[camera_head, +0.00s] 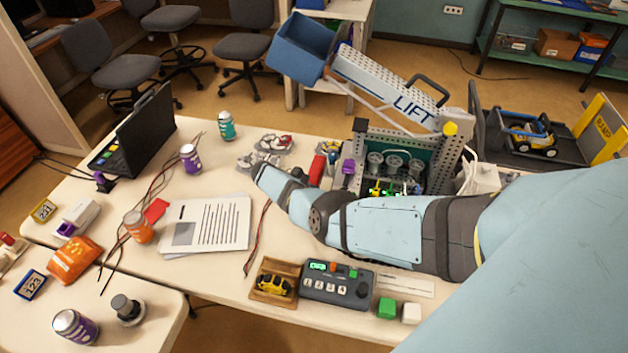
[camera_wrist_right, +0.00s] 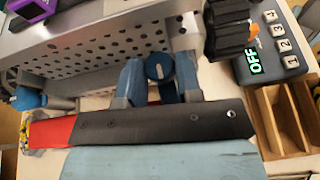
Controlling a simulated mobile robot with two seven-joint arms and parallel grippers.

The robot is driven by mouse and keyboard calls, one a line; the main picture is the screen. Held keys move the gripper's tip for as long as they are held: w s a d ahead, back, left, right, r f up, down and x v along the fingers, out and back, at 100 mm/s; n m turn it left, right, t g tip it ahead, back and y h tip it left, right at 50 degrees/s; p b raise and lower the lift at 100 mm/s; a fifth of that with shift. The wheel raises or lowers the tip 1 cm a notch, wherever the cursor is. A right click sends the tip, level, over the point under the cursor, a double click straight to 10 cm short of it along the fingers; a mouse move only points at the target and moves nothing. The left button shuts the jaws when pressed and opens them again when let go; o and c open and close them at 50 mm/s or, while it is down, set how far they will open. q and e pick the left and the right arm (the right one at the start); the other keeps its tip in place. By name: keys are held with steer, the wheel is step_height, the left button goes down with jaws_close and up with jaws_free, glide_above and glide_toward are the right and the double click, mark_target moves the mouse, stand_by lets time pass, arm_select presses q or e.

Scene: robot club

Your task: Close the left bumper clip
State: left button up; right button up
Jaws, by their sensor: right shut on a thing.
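The clip part sits in front of a perforated metal frame (camera_wrist_right: 85,50). I cannot tell whether the clip is open or closed. My left gripper is not in view.
A control box reading OFF (camera_wrist_right: 285,40) stands close at the right of the wrist view; it shows in the head view (camera_head: 322,290) beside a wooden tray (camera_head: 285,268). Papers (camera_head: 215,225), cans and a laptop (camera_head: 135,140) lie to the left. A LIFT arm (camera_head: 385,85) rises above the frame.

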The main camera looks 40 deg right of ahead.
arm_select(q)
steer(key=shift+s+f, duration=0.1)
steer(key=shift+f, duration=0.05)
arm_select(e)
steer(key=shift+d+m+g+y, duration=0.2)
steer(key=shift+m+g+y, duration=0.2)
steer(key=shift+m+y, duration=0.25)
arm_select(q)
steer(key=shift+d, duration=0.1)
arm_select(e)
steer(key=o, duration=0.9)
steer(key=shift+r, duration=0.1)
